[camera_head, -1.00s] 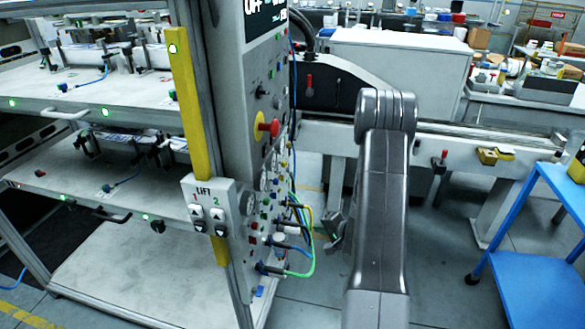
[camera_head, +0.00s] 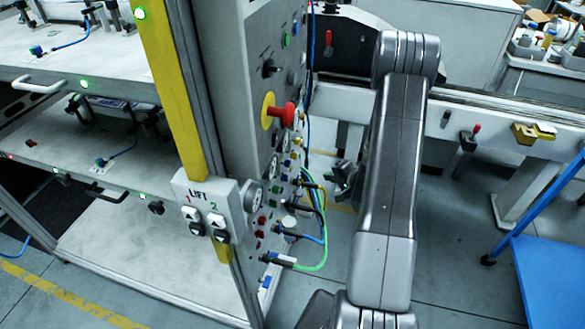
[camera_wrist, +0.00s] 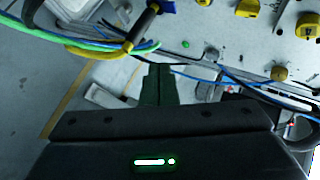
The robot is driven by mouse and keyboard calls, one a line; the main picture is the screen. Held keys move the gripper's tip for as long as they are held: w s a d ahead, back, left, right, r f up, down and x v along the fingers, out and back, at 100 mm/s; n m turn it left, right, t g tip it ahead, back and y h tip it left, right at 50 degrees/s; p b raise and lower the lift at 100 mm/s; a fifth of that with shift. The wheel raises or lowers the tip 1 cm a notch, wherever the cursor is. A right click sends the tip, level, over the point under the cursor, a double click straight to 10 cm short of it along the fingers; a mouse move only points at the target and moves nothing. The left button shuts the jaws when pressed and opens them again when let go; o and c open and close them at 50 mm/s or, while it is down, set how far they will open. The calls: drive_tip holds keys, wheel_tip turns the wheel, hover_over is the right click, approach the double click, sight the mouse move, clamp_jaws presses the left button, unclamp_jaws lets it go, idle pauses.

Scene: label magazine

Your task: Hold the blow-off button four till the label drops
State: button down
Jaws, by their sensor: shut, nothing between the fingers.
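The grey control panel (camera_head: 262,48) stands left of my arm, with several small coloured buttons, knobs and plugged cables. My gripper (camera_head: 343,183) is beside the panel's right side, partly hidden by my arm. In the wrist view my gripper (camera_wrist: 158,72) is shut and empty, its fingertips pointing towards the panel face (camera_wrist: 235,55). A small green button (camera_wrist: 186,44) shows just above and right of the fingertips there, seemingly apart from them. I cannot make out the label for certain.
Green, yellow and blue cables (camera_head: 318,235) loop out of the panel close to my gripper. A red mushroom button (camera_head: 284,114) and a lift box (camera_head: 213,208) sit on the station. Shelves (camera_head: 60,155) are at left; a blue cart (camera_head: 550,275) is at right.

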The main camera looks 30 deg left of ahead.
drive_tip(key=shift+s+a+b, duration=0.35)
drive_tip(key=shift+a, duration=1.1)
drive_tip(key=shift+s+a+b, duration=0.3)
drive_tip(key=shift+a, duration=1.1)
drive_tip(key=shift+s+a+b, duration=0.35)
drive_tip(key=shift+a, duration=1.1)
drive_tip(key=shift+a, duration=0.1)
drive_tip(key=shift+s+a, duration=0.1)
drive_tip(key=shift+a, duration=0.2)
drive_tip(key=shift+s+a, duration=0.1)
drive_tip(key=shift+a, duration=0.3)
idle(0.6)
drive_tip(key=shift+d, duration=0.15)
drive_tip(key=shift+w+d, duration=0.2)
drive_tip(key=shift+d, duration=0.45)
drive_tip(key=d, duration=0.2)
drive_tip(key=w+d+p, duration=0.1)
drive_tip(key=d, duration=0.2)
drive_tip(key=shift+p, duration=0.3)
